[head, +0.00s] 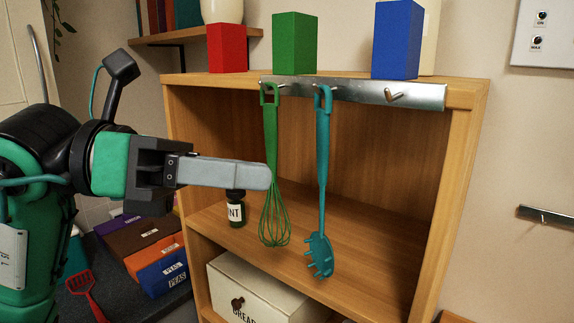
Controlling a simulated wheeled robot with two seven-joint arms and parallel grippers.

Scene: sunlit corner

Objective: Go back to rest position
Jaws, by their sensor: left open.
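My left gripper (262,178) reaches in from the left at mid height, seen side-on, with its grey finger pointing right. Its jaws are open and nothing shows held in them. The fingertip overlaps the handle of the green whisk (271,134) in the picture; whether they touch I cannot tell. The whisk hangs from a hook on the metal rail (355,92). A teal pasta spoon (322,180) hangs from the hook to its right. The right hook is empty. My right gripper is not in view.
Red (227,48), green (295,44) and blue (397,40) blocks stand on the wooden shelf unit (455,130). A dark bottle (235,208) stands inside, partly behind my gripper. A white bread box (262,290) is below. Several cartons and a red spatula (83,283) are lower left.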

